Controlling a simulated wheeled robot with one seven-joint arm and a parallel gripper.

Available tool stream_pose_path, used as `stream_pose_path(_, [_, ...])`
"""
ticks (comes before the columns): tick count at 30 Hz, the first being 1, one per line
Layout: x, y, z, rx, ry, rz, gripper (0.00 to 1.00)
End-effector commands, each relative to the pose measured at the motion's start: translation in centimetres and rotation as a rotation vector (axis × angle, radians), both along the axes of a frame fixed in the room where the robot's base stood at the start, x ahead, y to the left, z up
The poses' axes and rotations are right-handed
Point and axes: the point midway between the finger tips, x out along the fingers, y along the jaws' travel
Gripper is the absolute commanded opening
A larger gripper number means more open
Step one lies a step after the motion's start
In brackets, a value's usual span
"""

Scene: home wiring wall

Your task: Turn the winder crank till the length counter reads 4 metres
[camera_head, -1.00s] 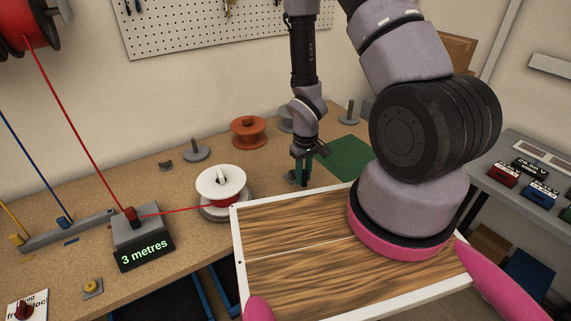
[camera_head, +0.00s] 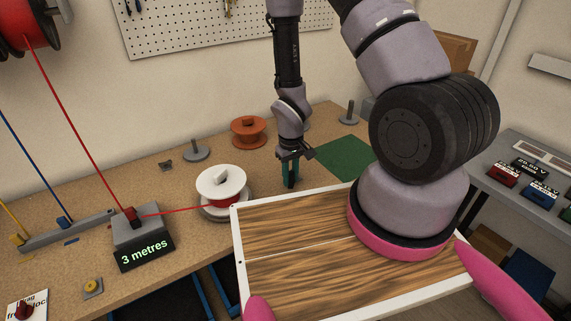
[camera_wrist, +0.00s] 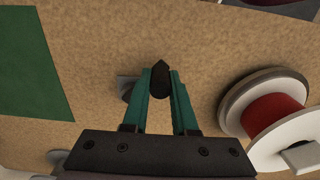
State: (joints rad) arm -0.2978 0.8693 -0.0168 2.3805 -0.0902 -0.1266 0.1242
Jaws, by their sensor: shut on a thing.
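The length counter (camera_head: 142,238) is a dark grey block at the left, and its green display reads 3 metres. The winder's white spool (camera_head: 221,183) carries red wire, with a pale block on top; it shows at the right in the wrist view (camera_wrist: 268,125). My gripper (camera_head: 290,184) is right of the spool, low over the bench. In the wrist view its teal fingers (camera_wrist: 160,85) are closed on a dark knob (camera_wrist: 161,78), apparently the crank handle. A grey piece (camera_wrist: 126,86) shows behind the left finger; the crank's rest is mostly hidden.
Red wire (camera_head: 80,130) runs from an upper-left reel through the counter to the spool. An orange spool (camera_head: 248,132) and grey posts stand behind. A green mat (camera_head: 345,157) lies right of my gripper. A white-edged wood panel (camera_head: 300,235) is in front.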

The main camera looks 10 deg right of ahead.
Motion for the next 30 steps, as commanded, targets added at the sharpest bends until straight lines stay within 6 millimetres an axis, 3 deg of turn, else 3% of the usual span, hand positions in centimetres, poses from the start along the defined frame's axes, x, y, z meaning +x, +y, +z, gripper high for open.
stream_pose_path(30, [1.5, 1.9, 0.1, 0.000, -0.005, -0.003, 0.00])
